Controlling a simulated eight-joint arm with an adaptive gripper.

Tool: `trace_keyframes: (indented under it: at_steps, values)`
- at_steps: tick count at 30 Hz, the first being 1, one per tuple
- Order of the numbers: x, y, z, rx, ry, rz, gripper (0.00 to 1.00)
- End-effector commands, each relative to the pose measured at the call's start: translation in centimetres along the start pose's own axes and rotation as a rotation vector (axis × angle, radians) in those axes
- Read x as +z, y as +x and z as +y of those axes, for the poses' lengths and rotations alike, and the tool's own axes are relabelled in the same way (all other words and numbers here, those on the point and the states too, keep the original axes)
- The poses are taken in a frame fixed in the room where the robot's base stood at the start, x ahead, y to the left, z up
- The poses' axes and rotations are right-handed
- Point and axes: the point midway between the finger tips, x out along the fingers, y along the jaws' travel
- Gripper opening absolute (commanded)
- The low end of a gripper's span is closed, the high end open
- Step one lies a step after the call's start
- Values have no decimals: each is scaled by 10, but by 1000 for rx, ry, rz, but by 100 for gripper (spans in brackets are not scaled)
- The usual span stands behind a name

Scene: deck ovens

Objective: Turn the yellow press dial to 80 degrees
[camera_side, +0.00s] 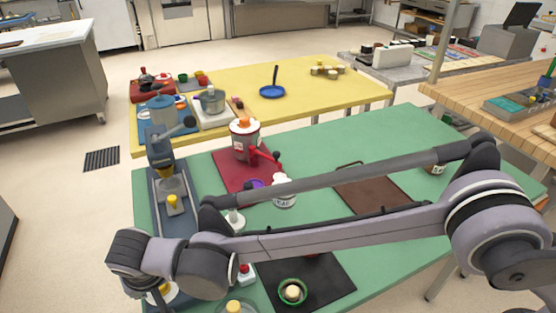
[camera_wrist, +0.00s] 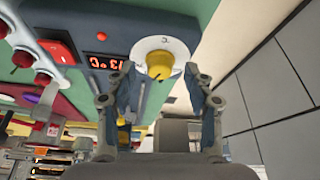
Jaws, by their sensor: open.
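The yellow press dial (camera_wrist: 160,65) is a round knob on a white disc marked °C, on the blue-grey base of the press. It shows at the upper middle of the wrist view. My gripper (camera_wrist: 158,70) is open, with one finger at each side of the dial, and visible space remains between fingers and knob. I cannot tell how far the fingertips reach along it. A red-lit display (camera_wrist: 103,63) beside the disc reads about 13 °C, seen upside down. In the side view the press (camera_side: 160,145) stands at the left table edge; my wrist hides most of the dial area and my fingers.
An orange-red switch (camera_wrist: 55,50) sits beside the display. Red buttons on white bases (camera_wrist: 45,56) stand close by. On the green table (camera_side: 310,150) are a red mat (camera_side: 228,167), a dispenser (camera_side: 244,140), a white jar (camera_side: 284,192) and a brown board (camera_side: 372,190).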

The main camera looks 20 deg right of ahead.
Motion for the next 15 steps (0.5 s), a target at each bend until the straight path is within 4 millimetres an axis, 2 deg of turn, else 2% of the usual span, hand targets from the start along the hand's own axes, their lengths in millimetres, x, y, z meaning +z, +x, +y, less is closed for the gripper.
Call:
trace_keyframes:
  at_steps: [15]
  values:
    - [0, -92, 0, 1, -1, -1, 53]
